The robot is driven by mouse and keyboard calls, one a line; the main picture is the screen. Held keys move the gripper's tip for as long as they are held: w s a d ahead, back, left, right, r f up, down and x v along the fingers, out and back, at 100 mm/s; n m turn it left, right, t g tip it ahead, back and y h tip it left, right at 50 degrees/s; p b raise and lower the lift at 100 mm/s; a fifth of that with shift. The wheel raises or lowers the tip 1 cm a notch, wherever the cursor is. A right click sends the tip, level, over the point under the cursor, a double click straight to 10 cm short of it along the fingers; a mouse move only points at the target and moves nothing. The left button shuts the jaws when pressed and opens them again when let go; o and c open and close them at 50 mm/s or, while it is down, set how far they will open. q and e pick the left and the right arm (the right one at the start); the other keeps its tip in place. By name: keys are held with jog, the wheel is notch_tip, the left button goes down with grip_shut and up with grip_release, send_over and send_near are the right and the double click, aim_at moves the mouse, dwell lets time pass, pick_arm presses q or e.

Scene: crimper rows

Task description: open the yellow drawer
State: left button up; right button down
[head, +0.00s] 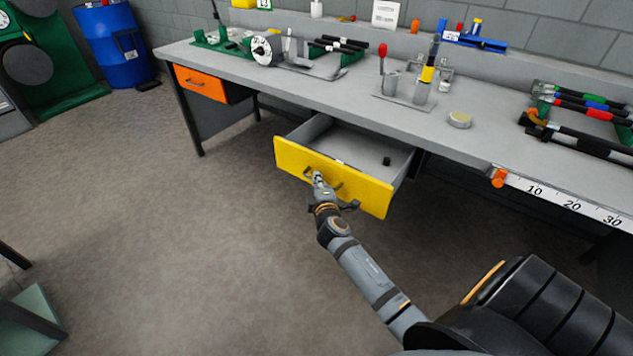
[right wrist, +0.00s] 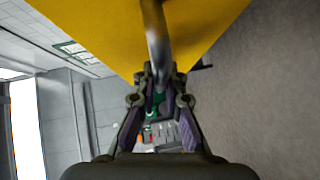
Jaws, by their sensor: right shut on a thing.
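The yellow drawer (head: 360,190) under the workbench stands well out from the bench in the head view, and its grey inside shows. A small dark piece (head: 386,160) lies in it. My right gripper (head: 318,180) is at the drawer's front, at its handle (head: 338,185). In the right wrist view the yellow front (right wrist: 100,30) fills the top, and the metal handle bar (right wrist: 155,40) runs down between the fingertips (right wrist: 160,75). The right gripper is shut on the handle. My left gripper is not in view.
The grey workbench (head: 340,95) carries tools, a red-topped lever stand (head: 382,60) and a round tin (head: 459,119). An orange drawer (head: 200,84) is shut at the left. A blue barrel (head: 115,45) stands far left. The floor before the drawer is clear.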

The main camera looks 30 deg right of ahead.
jog(key=shift+d+f, duration=0.1)
jog(key=c, duration=1.4)
grip_release()
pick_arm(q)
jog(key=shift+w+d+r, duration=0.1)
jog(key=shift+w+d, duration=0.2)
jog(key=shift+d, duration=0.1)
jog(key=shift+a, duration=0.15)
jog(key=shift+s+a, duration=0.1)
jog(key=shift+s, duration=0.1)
pick_arm(e)
jog(key=v, duration=1.2)
